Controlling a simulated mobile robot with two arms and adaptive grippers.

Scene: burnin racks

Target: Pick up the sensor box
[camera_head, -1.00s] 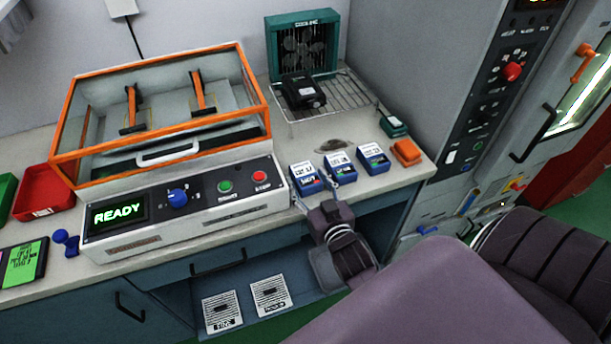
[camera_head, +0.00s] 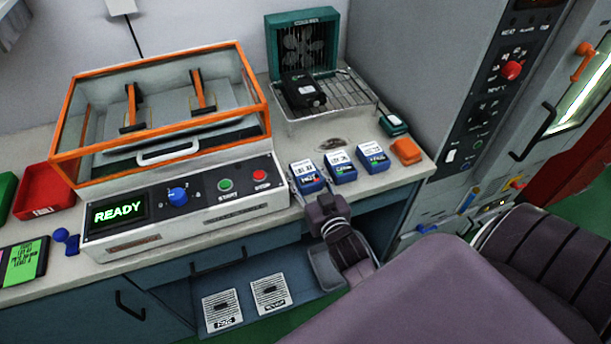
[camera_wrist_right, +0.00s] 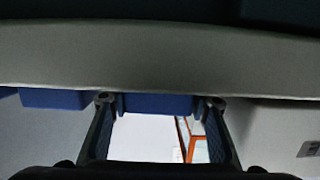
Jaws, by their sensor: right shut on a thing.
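Three small blue boxes with white labels stand in a row on the bench front. My right gripper (camera_head: 314,185) is shut on the left one, a blue sensor box (camera_head: 307,174) whose face seems to read "HOT", with a finger at either side. In the right wrist view the blue box (camera_wrist_right: 158,104) shows between the fingertips of my right gripper (camera_wrist_right: 160,101). The middle blue box (camera_head: 341,167) is close to the right finger, and the right blue box (camera_head: 373,158) stands apart. Whether the held box is clear of the bench cannot be told. My left gripper is not in view.
An orange-framed machine (camera_head: 160,155) with a READY display stands left of the boxes. A wire rack (camera_head: 335,100) holding a black device (camera_head: 303,90) is behind them. An orange block (camera_head: 406,151) and a tall grey cabinet (camera_head: 410,60) are to the right.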

